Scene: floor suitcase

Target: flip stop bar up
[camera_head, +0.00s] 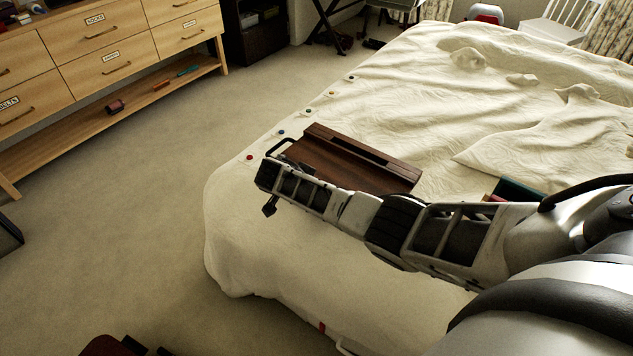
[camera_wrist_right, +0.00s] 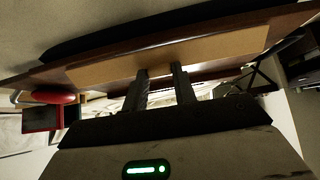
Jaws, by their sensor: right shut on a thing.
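A dark brown wooden lap desk (camera_head: 345,165) lies on the bed, with a raised, slotted strip along its far side. My right gripper (camera_head: 268,190) is at its near left end, beside a thin black loop (camera_head: 283,146). A tan panel (camera_wrist_right: 110,65) spans the board above the fingers. My left gripper is out of view.
The bed (camera_head: 290,240) has a rumpled cream cover, with several small coloured round pieces along its left edge. A dark green book (camera_head: 520,188) lies partly behind my right arm. A wooden dresser (camera_head: 110,60) stands at the left across clear carpet.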

